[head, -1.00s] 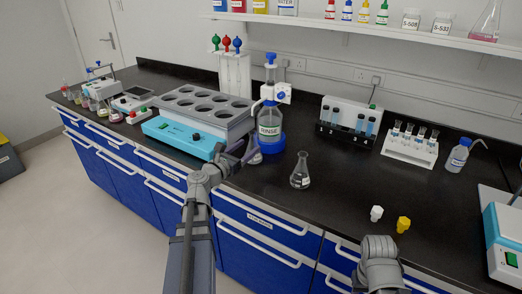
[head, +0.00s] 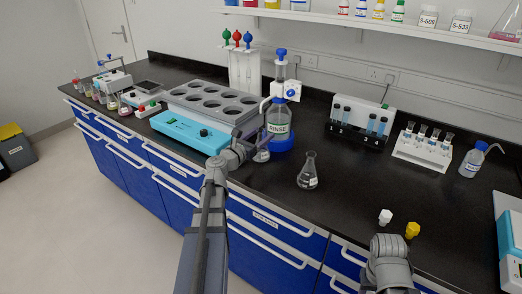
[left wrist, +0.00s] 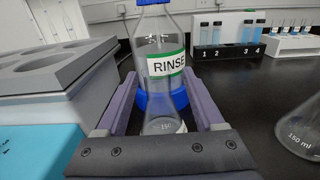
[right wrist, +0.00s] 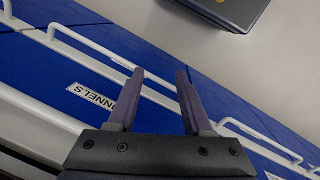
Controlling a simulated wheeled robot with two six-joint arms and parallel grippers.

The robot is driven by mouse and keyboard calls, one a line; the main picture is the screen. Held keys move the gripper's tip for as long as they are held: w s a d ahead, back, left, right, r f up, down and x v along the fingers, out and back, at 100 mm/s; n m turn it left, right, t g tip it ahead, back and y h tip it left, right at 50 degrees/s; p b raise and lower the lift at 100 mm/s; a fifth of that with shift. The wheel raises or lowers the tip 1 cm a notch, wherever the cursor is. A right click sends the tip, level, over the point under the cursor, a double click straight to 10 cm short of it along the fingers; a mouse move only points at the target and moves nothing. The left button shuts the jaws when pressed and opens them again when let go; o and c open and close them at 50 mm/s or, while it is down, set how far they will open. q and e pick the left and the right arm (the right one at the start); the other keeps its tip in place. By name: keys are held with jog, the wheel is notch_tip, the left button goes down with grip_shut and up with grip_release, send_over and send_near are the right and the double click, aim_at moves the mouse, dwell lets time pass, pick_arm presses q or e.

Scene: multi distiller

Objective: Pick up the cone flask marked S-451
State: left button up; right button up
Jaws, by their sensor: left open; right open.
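A clear cone flask (head: 262,154) stands on the black bench beside the RINSE bottle. My left gripper (left wrist: 158,82) is open. In the left wrist view, this flask (left wrist: 165,126) is between its two fingers, with the fingers apart from it; only its lower part shows clearly against the bottle behind. A second clear cone flask (head: 308,174) stands upright to the right, and shows at the right edge of the left wrist view (left wrist: 303,132). I cannot read an S-number on either flask. My right gripper (right wrist: 155,90) is open and empty above the drawer fronts.
The RINSE bottle (head: 277,124) with a blue base stands just behind the nearer flask. A grey block with round holes on a blue unit (head: 190,130) is close on the left. White and yellow stoppers (head: 412,231) lie at the front right.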

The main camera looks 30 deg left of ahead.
pick_arm(q)
jog(key=w, duration=0.3)
jog(key=shift+w+r, duration=0.1)
jog(key=shift+w, duration=0.2)
jog(key=shift+c, duration=0.4)
grip_shut()
dwell(0.7)
